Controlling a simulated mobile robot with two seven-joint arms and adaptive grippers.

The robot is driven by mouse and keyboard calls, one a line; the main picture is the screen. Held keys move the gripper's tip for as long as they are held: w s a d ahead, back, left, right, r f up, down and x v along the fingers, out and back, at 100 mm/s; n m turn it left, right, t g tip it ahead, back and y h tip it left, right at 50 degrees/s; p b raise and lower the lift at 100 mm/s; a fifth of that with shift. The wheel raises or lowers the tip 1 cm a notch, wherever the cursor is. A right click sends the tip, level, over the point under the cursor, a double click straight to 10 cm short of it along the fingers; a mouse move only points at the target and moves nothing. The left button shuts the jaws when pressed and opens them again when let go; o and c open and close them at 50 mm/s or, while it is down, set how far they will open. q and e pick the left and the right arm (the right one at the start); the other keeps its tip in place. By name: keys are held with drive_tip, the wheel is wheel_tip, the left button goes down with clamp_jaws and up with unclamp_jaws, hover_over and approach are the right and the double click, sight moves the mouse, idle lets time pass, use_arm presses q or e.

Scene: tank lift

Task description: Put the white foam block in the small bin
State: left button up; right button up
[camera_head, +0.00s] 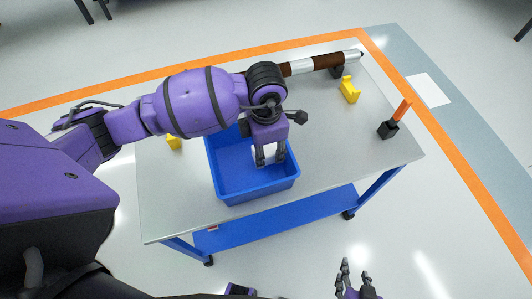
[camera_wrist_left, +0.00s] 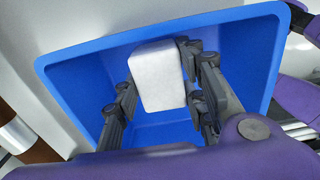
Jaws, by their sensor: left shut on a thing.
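My left gripper (camera_head: 270,162) is shut on the white foam block (camera_head: 268,153), with a finger on either side of it. The block also shows in the left wrist view (camera_wrist_left: 157,77), between the fingers and within the outline of the blue bin (camera_wrist_left: 262,55). In the head view the bin (camera_head: 258,192) stands on the table, below the gripper. Whether the block touches the bin floor cannot be told. My right gripper (camera_head: 355,275) is at the bottom of the head view, off the table's front side, with its fingers apart and nothing between them.
The grey table (camera_head: 335,150) has bare room right of the bin. A brown and white cylinder (camera_head: 318,63), a yellow holder (camera_head: 349,90) and a black block with an orange stick (camera_head: 389,129) stand toward its far and right sides. Another yellow piece (camera_head: 174,143) is left of the bin.

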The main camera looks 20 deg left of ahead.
sight(266, 156)
use_arm(q)
drive_tip(key=shift+s+f, duration=0.1)
drive_tip(key=shift+f, duration=1.25)
drive_tip(key=shift+f, duration=0.15)
drive_tip(key=o, duration=0.9)
drive_tip(key=shift+o, duration=0.2)
wheel_tip(266, 156, up, 12)
drive_tip(key=shift+r, duration=0.2)
